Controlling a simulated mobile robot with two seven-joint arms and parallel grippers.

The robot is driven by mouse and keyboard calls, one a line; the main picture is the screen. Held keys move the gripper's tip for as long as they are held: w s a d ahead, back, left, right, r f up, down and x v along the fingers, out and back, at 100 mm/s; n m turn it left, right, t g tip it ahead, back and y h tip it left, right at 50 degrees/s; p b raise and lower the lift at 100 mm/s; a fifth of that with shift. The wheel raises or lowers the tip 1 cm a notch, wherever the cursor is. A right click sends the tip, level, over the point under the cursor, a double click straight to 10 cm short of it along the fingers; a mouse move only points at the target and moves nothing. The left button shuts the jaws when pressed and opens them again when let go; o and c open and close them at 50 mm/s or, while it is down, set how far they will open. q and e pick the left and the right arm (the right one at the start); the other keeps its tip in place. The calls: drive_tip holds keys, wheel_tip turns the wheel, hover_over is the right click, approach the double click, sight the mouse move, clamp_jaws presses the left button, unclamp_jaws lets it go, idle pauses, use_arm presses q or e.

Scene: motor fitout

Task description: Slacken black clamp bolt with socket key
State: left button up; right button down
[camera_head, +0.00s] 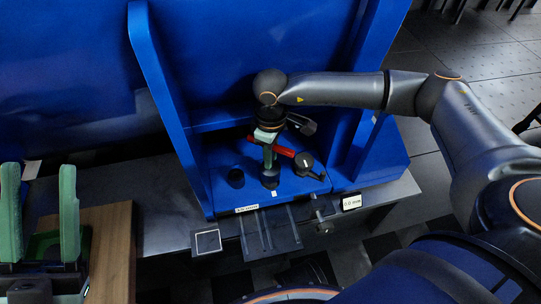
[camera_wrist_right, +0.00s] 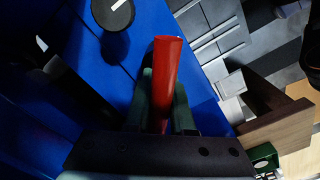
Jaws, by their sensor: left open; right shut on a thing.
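My right gripper (camera_head: 268,150) points down over the blue fixture and is shut on a red bar-like handle (camera_head: 285,152), which appears to be the socket key. In the right wrist view the red handle (camera_wrist_right: 166,75) sits between the green fingers. A dark cylinder (camera_head: 269,179) stands directly below the fingers; I cannot tell whether it is the key's socket or the clamp bolt. A round black part with a white mark (camera_head: 305,161) lies beside the handle's right end and also shows in the wrist view (camera_wrist_right: 113,12). My left gripper (camera_head: 40,205) is open and empty at lower left.
A short black cylinder (camera_head: 235,177) stands on the blue fixture floor (camera_head: 215,160) to the left. Blue upright walls (camera_head: 165,85) flank the work spot. A grey bench (camera_head: 160,205) with a slotted dark plate (camera_head: 269,232) lies in front. A wooden board (camera_head: 110,250) is near my left gripper.

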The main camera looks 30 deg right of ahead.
drive_tip(key=shift+r+p, duration=1.2)
drive_tip(key=shift+r, duration=0.9)
drive_tip(key=shift+s, duration=0.1)
